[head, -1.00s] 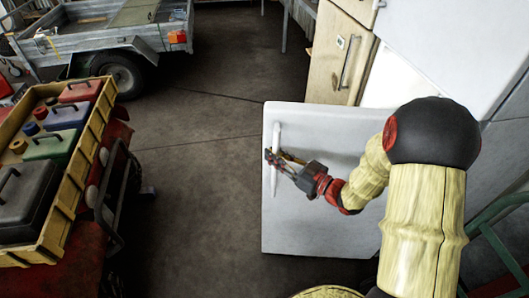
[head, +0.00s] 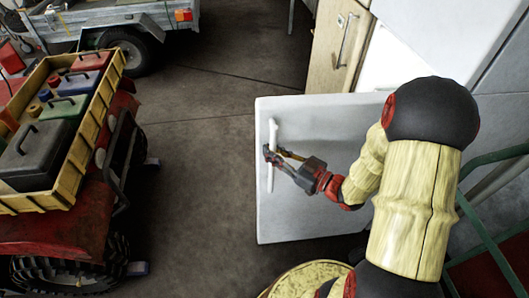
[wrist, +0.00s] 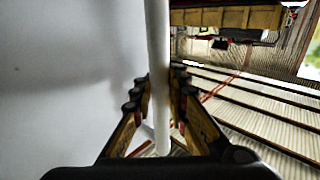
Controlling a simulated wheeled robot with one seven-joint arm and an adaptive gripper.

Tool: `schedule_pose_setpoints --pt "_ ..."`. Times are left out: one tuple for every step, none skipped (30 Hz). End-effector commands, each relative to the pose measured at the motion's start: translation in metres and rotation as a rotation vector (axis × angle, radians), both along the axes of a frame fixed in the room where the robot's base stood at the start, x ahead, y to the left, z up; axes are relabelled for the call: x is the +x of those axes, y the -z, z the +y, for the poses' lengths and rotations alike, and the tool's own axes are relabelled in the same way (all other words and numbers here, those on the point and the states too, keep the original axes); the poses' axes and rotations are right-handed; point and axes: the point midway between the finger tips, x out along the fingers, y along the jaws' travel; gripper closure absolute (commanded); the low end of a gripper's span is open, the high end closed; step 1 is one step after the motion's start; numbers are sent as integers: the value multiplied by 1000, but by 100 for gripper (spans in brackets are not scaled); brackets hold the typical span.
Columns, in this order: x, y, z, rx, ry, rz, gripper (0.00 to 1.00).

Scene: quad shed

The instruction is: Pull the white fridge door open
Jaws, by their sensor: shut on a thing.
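The white fridge door (head: 310,215) stands swung out from the white fridge (head: 440,40) in the head view, with its face towards me. Its upright white handle (head: 271,130) runs along the door's left side. My gripper (head: 275,155) is shut on the handle near its middle. In the wrist view the handle (wrist: 158,50) passes upright between the two fingers of my gripper (wrist: 160,100), and the door face (wrist: 70,80) fills the left. My arm hides part of the door's right side.
A red quad (head: 60,225) with a yellow crate (head: 75,175) of cans and a black box stands at the left. A trailer (head: 110,22) is behind it. A wooden cabinet (head: 330,50) stands beside the fridge. Green metal rails (head: 490,235) are at the right. Floor between quad and door is clear.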

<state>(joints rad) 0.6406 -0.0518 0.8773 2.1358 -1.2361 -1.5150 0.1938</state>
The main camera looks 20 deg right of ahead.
Motion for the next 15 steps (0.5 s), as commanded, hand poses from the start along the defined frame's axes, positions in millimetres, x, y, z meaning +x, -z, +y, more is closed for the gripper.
schedule_pose_setpoints --pt "2 -1 -3 -4 9 -4 100" --pt "2 -1 -3 -4 9 -4 100" --pt "2 -1 -4 -4 9 -4 100" --pt "2 -1 -4 -4 9 -4 100" --pt "2 -1 -4 -4 9 -3 100" --pt "2 -1 -4 -4 9 -3 100" --pt "2 -1 -4 -4 10 -3 100" --pt "2 -1 -4 -4 10 -3 86" --pt "2 0 -4 -4 9 -3 84" --pt "1 0 -3 -5 9 -2 82" --pt "1 0 -3 -4 9 -1 80" --pt "1 0 -3 -4 8 -1 78" --pt "1 0 -3 -4 7 -1 77" --pt "1 0 -3 -3 7 -1 75" --pt "1 0 -2 -3 6 -1 73"
